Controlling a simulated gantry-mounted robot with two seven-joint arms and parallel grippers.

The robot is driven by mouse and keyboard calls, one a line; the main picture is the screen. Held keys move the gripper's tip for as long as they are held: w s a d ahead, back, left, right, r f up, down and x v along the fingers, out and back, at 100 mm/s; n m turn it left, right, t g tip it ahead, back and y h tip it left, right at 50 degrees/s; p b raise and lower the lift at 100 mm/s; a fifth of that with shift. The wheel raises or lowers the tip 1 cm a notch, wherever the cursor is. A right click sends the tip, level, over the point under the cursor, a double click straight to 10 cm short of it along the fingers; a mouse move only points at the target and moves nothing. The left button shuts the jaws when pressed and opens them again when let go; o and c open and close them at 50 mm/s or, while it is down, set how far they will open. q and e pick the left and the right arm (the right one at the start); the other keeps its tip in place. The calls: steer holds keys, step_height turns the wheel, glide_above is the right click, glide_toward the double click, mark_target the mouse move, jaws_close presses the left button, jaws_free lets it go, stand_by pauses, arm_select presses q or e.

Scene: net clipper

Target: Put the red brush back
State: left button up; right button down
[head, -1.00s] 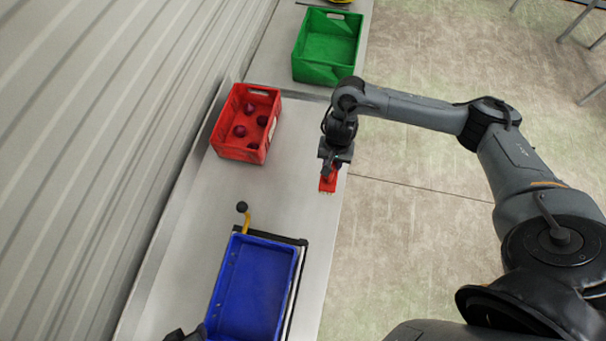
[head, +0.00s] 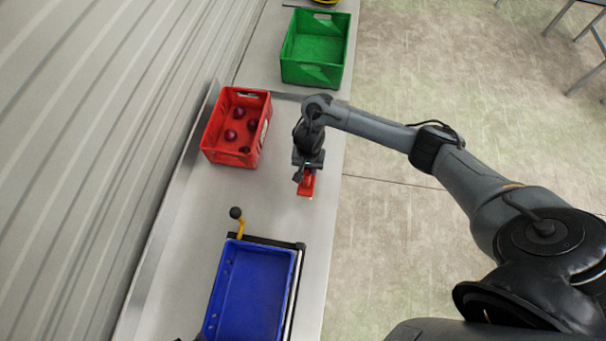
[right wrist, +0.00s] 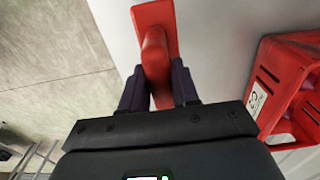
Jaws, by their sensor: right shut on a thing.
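The red brush (head: 307,184) is in my right gripper (head: 304,172), over the metal counter near its right edge. In the right wrist view the red brush (right wrist: 155,45) sits between the two dark fingers of my right gripper (right wrist: 159,88), which are shut on its handle. I cannot tell whether the brush touches the counter. My left gripper does not show clearly; only a small dark bit appears at the bottom edge of the head view.
A red crate (head: 207,140) with several dark round onions stands left of my right gripper. A green crate (head: 316,73) stands farther back. A blue crate (head: 222,290) sits on a dark-framed scale or stand at the front. The counter (head: 270,195) between them is clear.

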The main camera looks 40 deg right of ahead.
steer(key=shift+w+a+f, duration=0.15)
steer(key=shift+w+f, duration=0.1)
steer(key=shift+w, duration=0.2)
steer(key=shift+w+a+f, duration=0.15)
steer(key=shift+w+f, duration=0.1)
steer(key=shift+w, duration=0.2)
step_height(320, 180, down, 3)
steer(key=shift+f+b, duration=0.2)
steer(key=shift+b, duration=0.15)
steer(key=shift+f, duration=0.45)
steer(key=c, duration=0.8)
jaws_free()
